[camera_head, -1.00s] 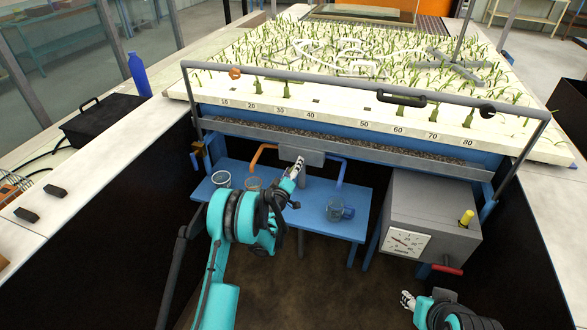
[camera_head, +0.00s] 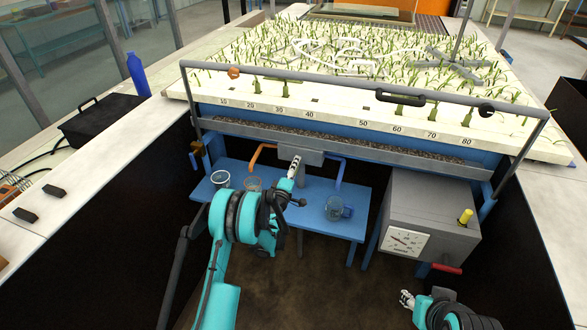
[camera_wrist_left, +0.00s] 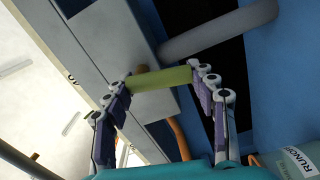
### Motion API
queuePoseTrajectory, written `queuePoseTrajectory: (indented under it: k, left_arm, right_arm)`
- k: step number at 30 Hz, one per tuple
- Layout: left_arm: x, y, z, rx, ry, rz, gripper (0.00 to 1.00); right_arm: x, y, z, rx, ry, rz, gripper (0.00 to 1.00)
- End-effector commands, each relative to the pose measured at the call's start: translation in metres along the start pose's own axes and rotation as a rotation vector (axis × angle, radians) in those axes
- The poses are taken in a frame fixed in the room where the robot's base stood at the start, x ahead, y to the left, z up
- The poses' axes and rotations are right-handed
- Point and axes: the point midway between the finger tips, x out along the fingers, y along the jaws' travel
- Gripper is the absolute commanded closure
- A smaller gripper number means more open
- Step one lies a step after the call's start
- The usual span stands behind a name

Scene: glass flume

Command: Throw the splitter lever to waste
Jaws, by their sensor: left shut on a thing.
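The splitter lever is a yellow-green bar (camera_wrist_left: 162,78) in the left wrist view. It crosses between the two fingers of my left gripper (camera_wrist_left: 164,92), which is shut on it. Behind it is the grey splitter box (camera_wrist_left: 142,52). In the head view the left gripper (camera_head: 293,167) is at the front of the splitter box (camera_head: 300,144), and the lever is hidden there. An orange pipe (camera_head: 262,152) leaves the box to the left and a blue pipe (camera_head: 340,169) to the right. My right gripper (camera_head: 406,299) is low at the right, away from the box, its fingers too small to read.
A blue bench (camera_head: 311,220) under the flume carries a white-rimmed cup (camera_head: 221,179), an orange-tinted beaker (camera_head: 253,184) and a blue jug (camera_head: 336,209). A grey box with a dial (camera_head: 429,222) stands right. A rail (camera_head: 350,91) crosses above.

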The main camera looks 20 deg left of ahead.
Motion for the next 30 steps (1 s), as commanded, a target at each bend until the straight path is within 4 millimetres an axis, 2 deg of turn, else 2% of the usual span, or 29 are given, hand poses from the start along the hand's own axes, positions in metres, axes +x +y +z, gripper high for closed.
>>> queuePoseTrajectory:
  k: [12,27,28,30]
  left_arm:
    - [0.0000,-0.0008,0.0038,-0.190,0.001,0.000,0.72]
    - [0.0000,-0.0009,0.0042,-0.212,0.001,0.000,0.72]
    - [0.0000,-0.0009,0.0042,-0.212,0.001,0.000,0.41]
    - [0.0000,-0.0009,0.0042,-0.212,0.001,0.000,0.22]
  right_arm:
    - [0.0000,0.0000,0.0000,0.000,0.000,0.000,0.60]
    - [0.0000,0.0000,0.0000,0.000,0.000,0.000,0.60]
    - [0.0000,0.0000,0.0000,0.000,0.000,0.000,0.60]
    - [0.0000,0.0000,0.0000,0.000,0.000,0.000,0.60]
